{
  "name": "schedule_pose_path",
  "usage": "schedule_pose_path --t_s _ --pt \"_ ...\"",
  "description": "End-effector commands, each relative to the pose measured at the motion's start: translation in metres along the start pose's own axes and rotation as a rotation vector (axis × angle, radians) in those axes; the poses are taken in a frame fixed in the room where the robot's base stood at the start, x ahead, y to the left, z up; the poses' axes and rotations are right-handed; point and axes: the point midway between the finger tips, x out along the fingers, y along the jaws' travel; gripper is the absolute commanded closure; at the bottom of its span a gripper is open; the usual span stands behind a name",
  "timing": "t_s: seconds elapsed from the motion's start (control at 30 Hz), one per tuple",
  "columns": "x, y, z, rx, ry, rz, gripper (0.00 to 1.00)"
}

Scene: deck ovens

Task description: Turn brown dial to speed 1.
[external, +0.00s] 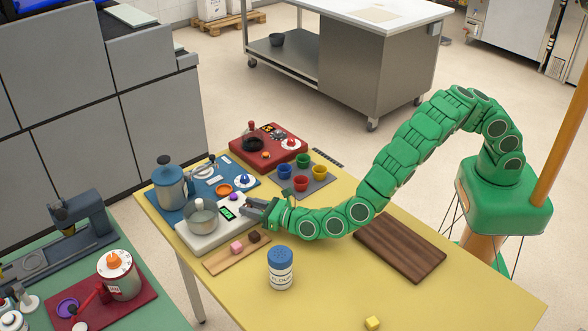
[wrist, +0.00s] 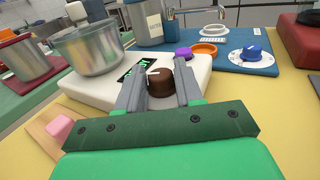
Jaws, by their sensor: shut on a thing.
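The brown dial (wrist: 161,84) stands on the right end of a white appliance (wrist: 85,92), with a small pale mark near its top left edge. My gripper (wrist: 157,74) has one finger on each side of the dial and is shut on it. In the external view my gripper (external: 254,206) reaches the right end of the white appliance (external: 199,240), and its fingers hide the dial. A dark display with green digits (external: 227,213) sits beside it, partly covered by a finger in the wrist view. I cannot read the speed.
A steel bowl (external: 203,217) stands on the appliance, with a purple knob (wrist: 184,52) behind the dial. A blue station (wrist: 220,60) lies behind. A wooden board (external: 222,262) with small cubes and a flour shaker (external: 281,270) are in front.

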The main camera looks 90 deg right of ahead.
Motion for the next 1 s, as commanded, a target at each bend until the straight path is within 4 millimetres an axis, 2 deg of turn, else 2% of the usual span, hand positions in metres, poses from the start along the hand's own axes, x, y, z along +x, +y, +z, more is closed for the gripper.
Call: schedule_pose_path --t_s 0.03,0.2,0.57,0.77,1.0 --pt "-0.002 0.002 -0.001 -0.001 0.002 0.003 0.63" --pt "-0.001 0.001 -0.001 -0.001 0.002 0.003 0.39" --pt "-0.005 0.001 -0.001 -0.001 0.001 0.003 0.39" --pt "-0.027 0.001 0.001 -0.004 -0.001 0.003 0.39" --pt "-0.061 0.002 -0.001 -0.002 0.001 0.005 0.39"
